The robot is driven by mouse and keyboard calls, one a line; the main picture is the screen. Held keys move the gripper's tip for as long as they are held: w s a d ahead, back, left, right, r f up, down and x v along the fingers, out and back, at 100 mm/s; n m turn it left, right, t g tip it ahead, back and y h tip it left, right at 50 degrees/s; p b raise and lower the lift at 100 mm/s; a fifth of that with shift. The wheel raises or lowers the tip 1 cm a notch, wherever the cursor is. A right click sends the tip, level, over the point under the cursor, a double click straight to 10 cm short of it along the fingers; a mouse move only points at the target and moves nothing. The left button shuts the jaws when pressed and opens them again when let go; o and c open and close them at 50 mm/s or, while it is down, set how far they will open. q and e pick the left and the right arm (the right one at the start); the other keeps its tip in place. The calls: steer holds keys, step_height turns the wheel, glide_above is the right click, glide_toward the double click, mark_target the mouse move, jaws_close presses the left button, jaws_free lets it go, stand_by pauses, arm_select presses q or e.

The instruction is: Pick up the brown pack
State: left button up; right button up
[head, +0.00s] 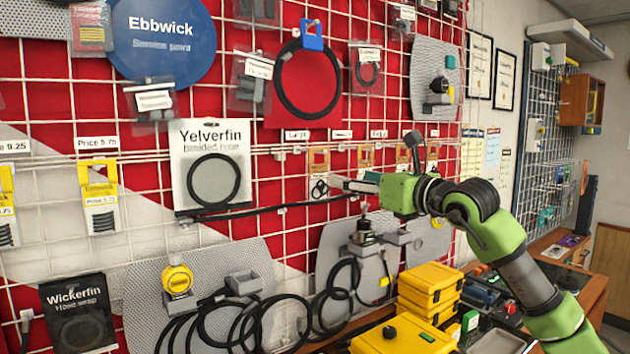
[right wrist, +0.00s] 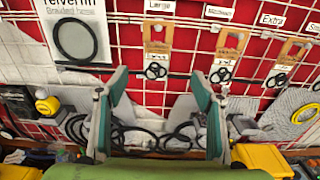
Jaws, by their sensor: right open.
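Several brown packs with black rings hang in a row on the red-and-white wire grid wall. The leftmost brown pack (head: 319,162) is beside the tips of my right gripper (head: 350,183) in the head view. In the right wrist view, this pack (right wrist: 157,40) shows above the gap between my open fingers (right wrist: 160,85), which hold nothing. A second brown pack (right wrist: 229,45) and a third brown pack (right wrist: 289,58) hang to its right. In the head view my right gripper partly covers the packs behind it. My left gripper is not in view.
A Yelverfin hose pack (head: 211,165) hangs left of the brown packs. Below are black hose loops (head: 245,322), a yellow tape measure (head: 177,279) and stacked yellow cases (head: 428,290). A large black ring (head: 278,90) hangs above.

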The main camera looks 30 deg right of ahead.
mark_target(322, 169)
steer(key=w+p, duration=0.1)
steer(key=w, duration=0.1)
steer(key=w+p, duration=0.1)
steer(key=w, duration=0.2)
steer(key=w+a+p, duration=0.1)
steer(key=w, duration=0.1)
steer(key=shift+w+a+r+p, duration=0.1)
steer(key=shift+w+r+p, duration=0.1)
steer(key=shift+p, duration=0.2)
steer(key=shift+w+f, duration=0.1)
steer(key=shift+w, duration=0.15)
steer(key=shift+w+a+r+p, duration=0.2)
steer(key=shift+w+p, duration=0.15)
steer(key=shift+p, duration=0.2)
steer(key=w+p, duration=0.1)
steer(key=w, duration=0.1)
steer(key=w+p, duration=0.2)
steer(key=shift+a+r, duration=0.2)
steer(key=shift+a, duration=0.2)
steer(key=shift+w+f, duration=0.2)
steer(key=shift+w, duration=0.05)
steer(key=c, duration=1)
